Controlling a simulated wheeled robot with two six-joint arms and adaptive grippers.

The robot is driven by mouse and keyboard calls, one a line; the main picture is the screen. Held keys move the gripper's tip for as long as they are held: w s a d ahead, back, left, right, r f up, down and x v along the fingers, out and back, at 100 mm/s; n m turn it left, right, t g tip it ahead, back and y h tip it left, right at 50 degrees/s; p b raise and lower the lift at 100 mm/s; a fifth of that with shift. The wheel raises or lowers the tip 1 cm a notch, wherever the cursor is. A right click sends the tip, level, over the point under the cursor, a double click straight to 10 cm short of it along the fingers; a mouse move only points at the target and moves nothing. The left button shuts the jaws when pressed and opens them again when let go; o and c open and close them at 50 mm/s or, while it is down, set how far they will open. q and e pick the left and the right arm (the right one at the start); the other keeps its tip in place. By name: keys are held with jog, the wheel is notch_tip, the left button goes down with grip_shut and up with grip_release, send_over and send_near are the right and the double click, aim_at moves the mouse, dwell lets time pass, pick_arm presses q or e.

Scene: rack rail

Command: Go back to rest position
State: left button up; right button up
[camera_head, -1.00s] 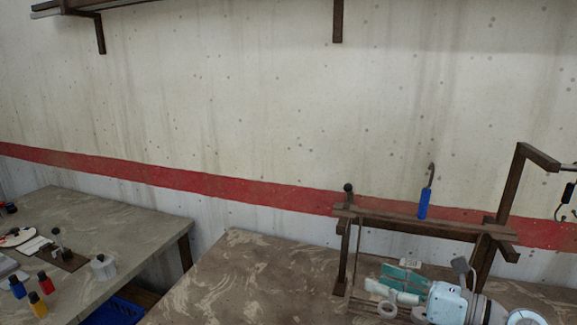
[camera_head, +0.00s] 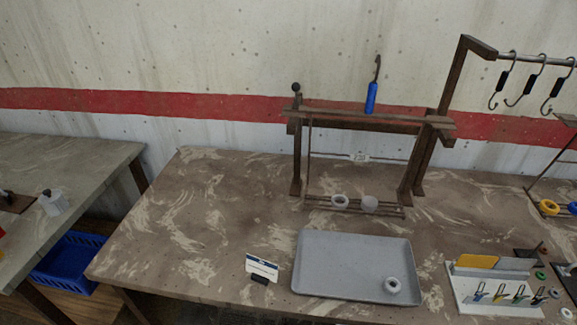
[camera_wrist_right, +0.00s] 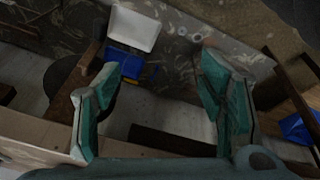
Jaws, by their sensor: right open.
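My right gripper (camera_wrist_right: 160,66) shows in the right wrist view with its two teal fingers spread wide apart. Nothing is between the fingers, and the floor and table edges lie beyond them. Neither gripper is in the head view. My left gripper is not seen in any current view.
The brown table (camera_head: 200,225) bears a wooden rack (camera_head: 370,121) with a blue-handled hook (camera_head: 371,98) on it. A blue crate (camera_head: 68,258) sits between the tables.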

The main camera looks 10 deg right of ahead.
notch_tip(320, 180, down, 13)
jog(key=s+d+b, duration=0.1)
jog(key=b, duration=0.1)
jog(key=s+f+g+b, duration=0.1)
jog(key=s+f+b, duration=0.1)
jog(key=s+f, duration=0.5)
jog(key=s+d+f+g+b, duration=0.1)
jog(key=s+f+b, duration=0.2)
jog(key=s+f, duration=0.5)
notch_tip(320, 180, down, 5)
jog(key=shift+s+f, duration=0.2)
